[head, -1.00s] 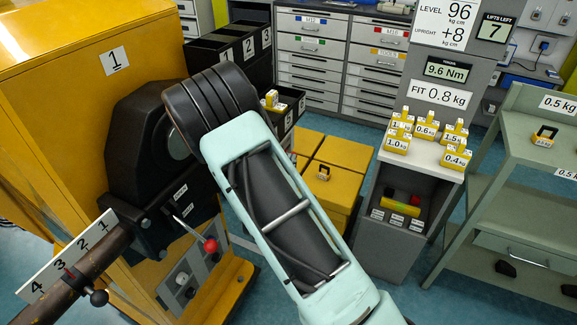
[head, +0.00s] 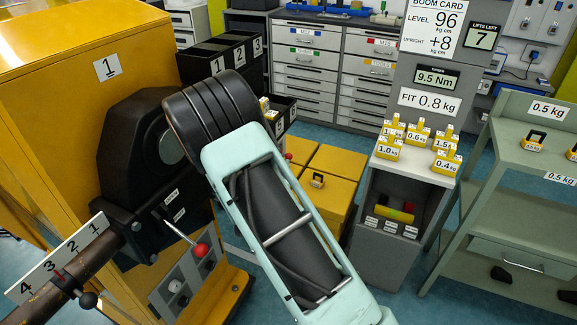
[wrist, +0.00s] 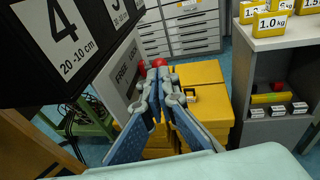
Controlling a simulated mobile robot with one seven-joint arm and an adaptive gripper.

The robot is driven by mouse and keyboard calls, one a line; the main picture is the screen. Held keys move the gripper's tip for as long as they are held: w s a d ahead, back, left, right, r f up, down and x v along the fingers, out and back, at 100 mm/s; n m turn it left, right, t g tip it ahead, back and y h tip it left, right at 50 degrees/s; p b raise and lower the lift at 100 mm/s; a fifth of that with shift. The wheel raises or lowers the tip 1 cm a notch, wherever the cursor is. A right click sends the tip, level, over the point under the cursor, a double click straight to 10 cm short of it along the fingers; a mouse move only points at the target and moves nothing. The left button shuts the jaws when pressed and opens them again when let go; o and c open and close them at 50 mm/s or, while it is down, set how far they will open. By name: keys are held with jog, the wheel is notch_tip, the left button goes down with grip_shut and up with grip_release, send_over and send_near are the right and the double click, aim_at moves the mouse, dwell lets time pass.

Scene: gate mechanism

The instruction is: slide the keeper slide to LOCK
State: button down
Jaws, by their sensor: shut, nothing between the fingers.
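In the wrist view, a pale plate (wrist: 122,78) with dark lettering, apparently FREE and LOCK, stands just left of my gripper (wrist: 157,76). My gripper's blue-grey fingers come together at their tips and hold nothing. Two red round ends (wrist: 159,62) show at the tips; I cannot tell whether they belong to the keeper slide or whether the fingers touch them. The slide's body and position are not clear. In the head view, my arm hides the gripper; a small red spot (head: 288,156) shows past the arm.
A black box marked 4 (wrist: 62,35) is close at upper left in the wrist view. Yellow boxes (wrist: 203,78) stand beyond the fingers. In the head view, a red-knobbed lever (head: 202,250) is on the yellow cabinet (head: 50,90), and a weight stand (head: 392,172) is to the right.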

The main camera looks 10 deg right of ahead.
jog(key=b+v, duration=0.1)
jog(key=v, duration=0.9)
jog(key=shift+s+a+b, duration=0.2)
jog(key=shift+s+b, duration=0.1)
jog(key=shift+s, duration=0.05)
